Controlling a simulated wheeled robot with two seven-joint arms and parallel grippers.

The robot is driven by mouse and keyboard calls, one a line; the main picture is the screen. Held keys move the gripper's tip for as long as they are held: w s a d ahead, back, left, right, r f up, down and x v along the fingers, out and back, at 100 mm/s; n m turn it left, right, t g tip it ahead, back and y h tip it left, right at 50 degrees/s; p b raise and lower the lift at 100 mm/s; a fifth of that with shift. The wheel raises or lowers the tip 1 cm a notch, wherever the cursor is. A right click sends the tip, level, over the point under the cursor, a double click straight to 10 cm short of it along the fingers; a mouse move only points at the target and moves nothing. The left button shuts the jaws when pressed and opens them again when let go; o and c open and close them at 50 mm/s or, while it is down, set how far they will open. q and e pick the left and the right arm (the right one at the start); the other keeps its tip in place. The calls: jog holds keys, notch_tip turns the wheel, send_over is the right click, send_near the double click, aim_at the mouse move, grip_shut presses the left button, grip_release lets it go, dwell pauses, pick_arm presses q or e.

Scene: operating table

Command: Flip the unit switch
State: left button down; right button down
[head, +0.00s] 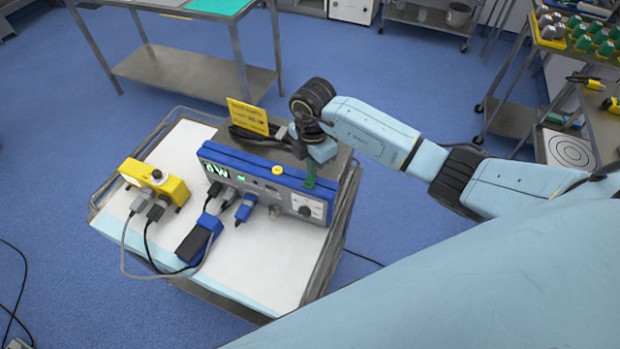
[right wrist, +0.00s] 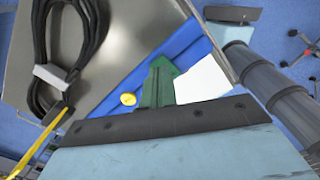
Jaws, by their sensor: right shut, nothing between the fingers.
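The blue unit (head: 255,160) with a grey front panel stands on a white-covered cart. Its front has a lit green display at the left, plugged-in connectors, and a round dial (head: 305,210) at the right. A yellow button (head: 277,170) sits on its top edge; the same button shows in the right wrist view (right wrist: 128,99). I cannot tell which part is the switch. My right gripper (head: 310,180) is shut and empty, its green fingers pointing down at the unit's top right end. In the right wrist view the fingers (right wrist: 158,85) overlap the blue casing (right wrist: 190,48); contact is unclear. My left gripper is not in view.
A yellow box (head: 172,185) with plugs and cables stands left of the unit. Metal rails edge the cart.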

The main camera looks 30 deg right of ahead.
jog(key=shift+f+b, duration=0.65)
jog(key=shift+f, duration=0.3)
dwell(0.6)
jog(key=shift+r, duration=0.15)
notch_tip(320, 180, up, 7)
jog(key=p, duration=0.6)
jog(key=shift+p, duration=0.3)
